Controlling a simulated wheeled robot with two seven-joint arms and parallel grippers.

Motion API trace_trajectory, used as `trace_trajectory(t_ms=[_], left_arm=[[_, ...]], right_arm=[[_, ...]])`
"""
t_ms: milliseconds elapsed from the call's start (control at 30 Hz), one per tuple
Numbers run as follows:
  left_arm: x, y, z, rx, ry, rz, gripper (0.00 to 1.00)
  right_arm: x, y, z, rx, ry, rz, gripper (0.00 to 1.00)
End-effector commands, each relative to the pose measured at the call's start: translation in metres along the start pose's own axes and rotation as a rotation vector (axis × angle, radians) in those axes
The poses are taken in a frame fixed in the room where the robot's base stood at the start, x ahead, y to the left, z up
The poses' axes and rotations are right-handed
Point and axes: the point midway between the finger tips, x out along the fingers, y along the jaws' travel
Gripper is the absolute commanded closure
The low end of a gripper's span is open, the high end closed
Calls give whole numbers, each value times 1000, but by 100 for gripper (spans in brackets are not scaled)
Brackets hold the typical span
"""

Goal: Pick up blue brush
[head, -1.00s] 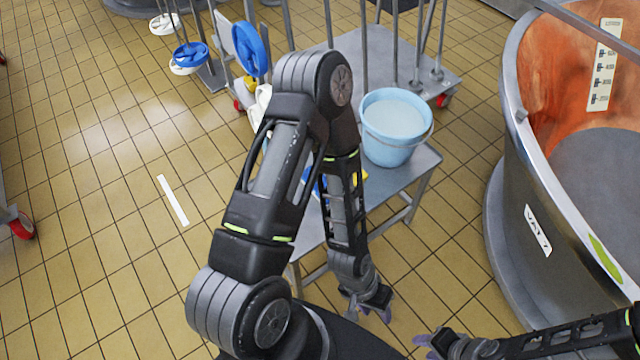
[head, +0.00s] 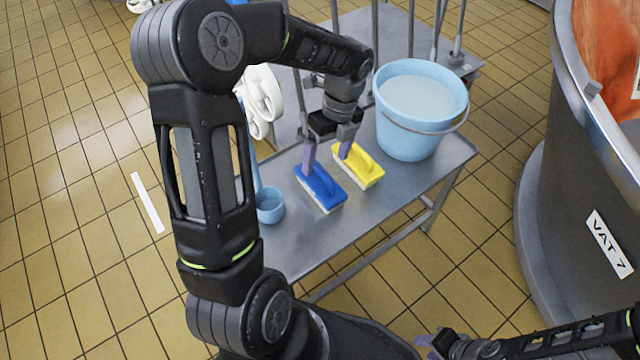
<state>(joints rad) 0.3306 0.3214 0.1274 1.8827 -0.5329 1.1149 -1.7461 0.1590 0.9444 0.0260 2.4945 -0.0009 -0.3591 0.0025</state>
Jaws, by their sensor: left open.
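The blue brush (head: 322,190) lies on the metal table, with a blue top and pale bristles below. My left gripper (head: 327,154) is open above the table. One purple finger is over the back end of the blue brush, and the other is over the yellow brush (head: 360,166) beside it. I cannot tell whether the fingers touch either brush. My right gripper (head: 428,343) is at the bottom edge, far from the brushes, partly cut off; its jaws are unclear.
A light blue bucket (head: 408,135) of pale liquid stands right of the brushes on the metal table (head: 300,237). A small blue cup (head: 270,207) and white item (head: 263,95) are left. Vat 7 (head: 577,190) stands at the right.

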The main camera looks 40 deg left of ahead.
Motion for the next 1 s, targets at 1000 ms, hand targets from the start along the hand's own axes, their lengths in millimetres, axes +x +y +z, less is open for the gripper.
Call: trace_trajectory(t_ms=[1000], left_arm=[[43,-1,-3,0,4,3,17]], right_arm=[[14,9,-4,5,10,5,64]])
